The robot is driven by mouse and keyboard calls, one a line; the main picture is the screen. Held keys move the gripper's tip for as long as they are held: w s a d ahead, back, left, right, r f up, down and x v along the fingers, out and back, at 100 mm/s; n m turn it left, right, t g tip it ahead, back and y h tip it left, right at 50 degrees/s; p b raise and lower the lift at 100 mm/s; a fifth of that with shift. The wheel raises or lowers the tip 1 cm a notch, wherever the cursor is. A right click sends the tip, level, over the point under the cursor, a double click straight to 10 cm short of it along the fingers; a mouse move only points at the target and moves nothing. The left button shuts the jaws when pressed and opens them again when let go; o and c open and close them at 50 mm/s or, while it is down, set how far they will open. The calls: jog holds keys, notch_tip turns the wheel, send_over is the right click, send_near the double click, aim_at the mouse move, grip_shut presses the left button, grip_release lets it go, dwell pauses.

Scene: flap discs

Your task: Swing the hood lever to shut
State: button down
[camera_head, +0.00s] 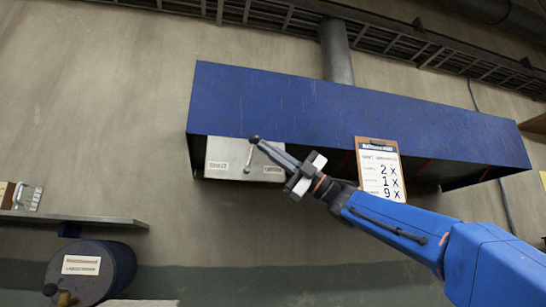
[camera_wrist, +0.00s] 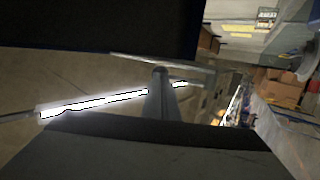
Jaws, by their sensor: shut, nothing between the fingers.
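The hood lever (camera_head: 249,160) is a thin metal rod with a dark ball knob (camera_head: 254,139). It sits on a pale plate (camera_head: 232,150) under the left part of the blue hood (camera_head: 350,110), with its knob up and tilted slightly right. The plate has a small label on each side, too small to read surely. My gripper (camera_head: 262,144) is shut and empty, its tips at the knob from the right; I cannot tell if they touch. In the wrist view a narrow grey shape (camera_wrist: 162,98) stands mid-frame; I cannot tell whether it is my fingers or the lever.
A clipboard (camera_head: 380,170) hangs at the hood's front edge, just above my arm. A shelf (camera_head: 75,219) and a dark drum (camera_head: 90,272) are at lower left. The wall left of the plate is clear. A bright tube light (camera_wrist: 110,100) shows in the wrist view.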

aim_at(256, 142)
jog(key=shift+s+a+r+n+g+h, duration=0.2)
jog(key=shift+a+r+h, duration=0.2)
jog(key=shift+a, duration=0.25)
jog(key=shift+s+a+r+n+g+h, duration=0.1)
jog(key=shift+s+a+r+n+h, duration=0.15)
jog(key=shift+a+h, duration=0.35)
jog(key=shift+s+a+r+n+g+h, duration=0.15)
jog(key=shift+a+r+h, duration=0.25)
jog(key=shift+a, duration=0.25)
jog(key=shift+s+a, duration=0.25)
jog(key=shift+a, duration=0.9)
